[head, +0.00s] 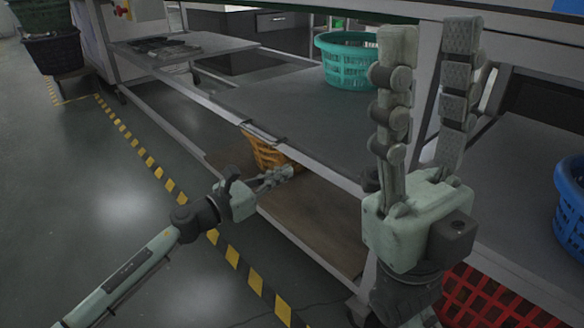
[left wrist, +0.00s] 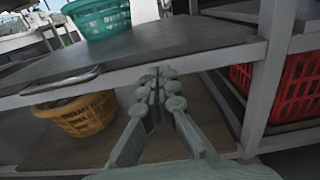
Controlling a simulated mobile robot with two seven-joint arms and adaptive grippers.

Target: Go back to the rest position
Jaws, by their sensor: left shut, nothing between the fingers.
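My left gripper (head: 288,172) is shut and empty in the head view, held low beside the shelf rack and close in front of the orange basket (head: 262,150). In the left wrist view its fingertips (left wrist: 160,74) come together, with the orange basket (left wrist: 80,118) to their left on the lower shelf. My right gripper (head: 431,38) points upward at the right of the head view. Its two fingers stand well apart with nothing between them.
A teal basket (head: 350,68) stands on the grey upper shelf (head: 290,110). A red crate (head: 490,302) is low at the right, and a blue basket (head: 572,212) is at the right edge. Dark baskets (head: 55,50) stand far left. The floor (head: 90,190) at left is clear.

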